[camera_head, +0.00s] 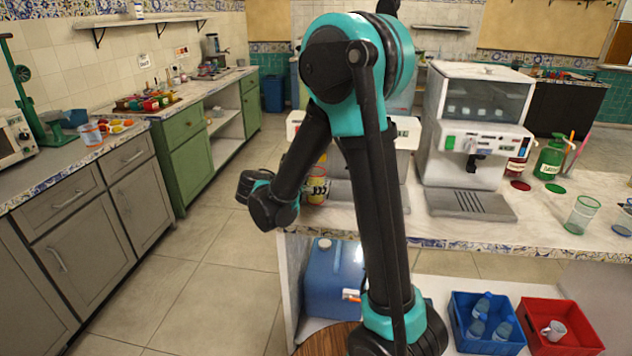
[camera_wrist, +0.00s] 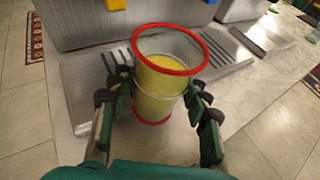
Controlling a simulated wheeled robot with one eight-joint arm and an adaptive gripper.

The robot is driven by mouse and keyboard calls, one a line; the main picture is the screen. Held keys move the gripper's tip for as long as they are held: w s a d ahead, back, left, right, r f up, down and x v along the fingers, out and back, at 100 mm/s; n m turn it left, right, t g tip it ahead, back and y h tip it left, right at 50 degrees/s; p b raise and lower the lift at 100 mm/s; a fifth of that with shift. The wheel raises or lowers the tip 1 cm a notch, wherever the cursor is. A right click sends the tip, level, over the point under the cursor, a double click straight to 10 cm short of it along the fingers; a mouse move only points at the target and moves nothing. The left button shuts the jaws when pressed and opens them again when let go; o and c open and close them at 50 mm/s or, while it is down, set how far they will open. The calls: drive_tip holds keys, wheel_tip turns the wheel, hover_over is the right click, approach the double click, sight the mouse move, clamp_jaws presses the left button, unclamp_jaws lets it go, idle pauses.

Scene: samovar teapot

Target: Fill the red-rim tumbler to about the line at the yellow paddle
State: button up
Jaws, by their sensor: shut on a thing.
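The red-rim tumbler (camera_wrist: 158,105) stands between the fingers of my gripper (camera_wrist: 155,96) in the wrist view, and they are shut on it. It is see-through, with a red ring at top and bottom. Yellow shows inside, with its top some way below the rim; I cannot tell the exact level against any line. A yellow paddle (camera_wrist: 117,4) shows at the top edge, on the dispenser (camera_wrist: 85,28) beyond the tumbler. In the head view the tumbler (camera_head: 318,186) appears partly hidden by my arm, and my fingers are not clear there.
A slotted drip tray (camera_wrist: 85,85) lies beside and behind the tumbler. A blue paddle (camera_wrist: 210,2) is right of the yellow one. A second machine (camera_head: 475,125), a green-rim tumbler (camera_head: 581,218) and a green sprayer (camera_head: 549,160) stand further right on the counter (camera_head: 500,228).

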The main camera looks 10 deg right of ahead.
drive_tip(key=shift+s+a, duration=0.3)
drive_tip(key=shift+s, duration=0.65)
drive_tip(key=shift+s+a, duration=0.3)
drive_tip(key=shift+s, duration=0.65)
